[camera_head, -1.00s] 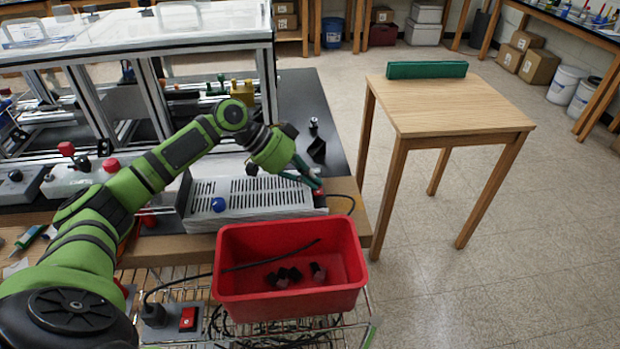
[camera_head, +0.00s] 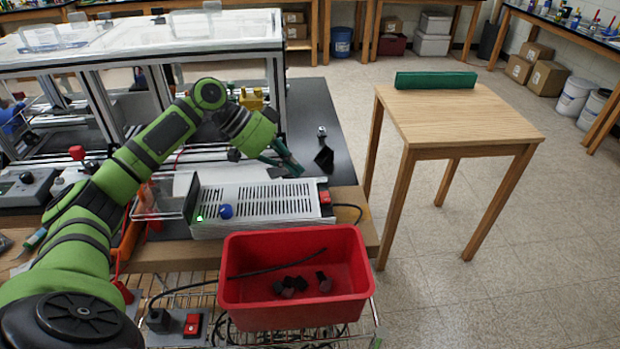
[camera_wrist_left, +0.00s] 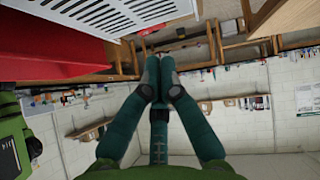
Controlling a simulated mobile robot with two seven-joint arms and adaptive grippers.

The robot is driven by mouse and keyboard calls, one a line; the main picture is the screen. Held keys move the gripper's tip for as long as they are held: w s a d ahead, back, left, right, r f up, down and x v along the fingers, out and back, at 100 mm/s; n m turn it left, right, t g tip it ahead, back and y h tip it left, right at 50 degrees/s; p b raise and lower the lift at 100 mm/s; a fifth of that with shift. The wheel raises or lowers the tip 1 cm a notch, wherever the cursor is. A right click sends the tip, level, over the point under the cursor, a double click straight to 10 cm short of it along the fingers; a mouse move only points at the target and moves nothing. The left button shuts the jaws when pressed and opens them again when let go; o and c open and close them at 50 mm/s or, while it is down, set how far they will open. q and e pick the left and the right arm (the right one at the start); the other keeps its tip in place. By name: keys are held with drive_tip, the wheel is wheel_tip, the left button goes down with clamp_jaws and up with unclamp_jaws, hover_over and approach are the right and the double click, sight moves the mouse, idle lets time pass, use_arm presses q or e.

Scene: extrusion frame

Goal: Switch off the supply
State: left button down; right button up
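The supply is a light grey box with a slotted top (camera_head: 265,198), lying on the wooden bench edge. It has a blue knob (camera_head: 225,211), a small lit green spot (camera_head: 199,218) at its left end and a red switch (camera_head: 325,197) at its right end. Whether the switch is on or off is too small to tell. My left gripper (camera_head: 294,168) is above and behind the box's right part, apart from the switch. In the left wrist view its teal fingertips (camera_wrist_left: 158,70) are together with nothing visible between them; the slotted top (camera_wrist_left: 110,12) shows there too. My right gripper is out of view.
A red bin (camera_head: 240,300) with dark pieces and a cable stands in front of the supply. A grey plate with another red switch (camera_head: 193,324) lies lower left. A wooden table (camera_head: 455,115) stands right, with open floor around it.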

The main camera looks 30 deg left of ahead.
use_arm(q)
drive_tip(key=v, duration=0.5)
drive_tip(key=r, duration=0.1)
drive_tip(key=w+d+r, duration=0.1)
drive_tip(key=shift+w+r+n+g+h, duration=0.2)
drive_tip(key=shift+r+n+g+h, duration=0.1)
drive_tip(key=shift+r+g, duration=0.1)
drive_tip(key=shift+s, duration=0.1)
drive_tip(key=shift+d+p, duration=0.1)
drive_tip(key=shift+p, duration=0.2)
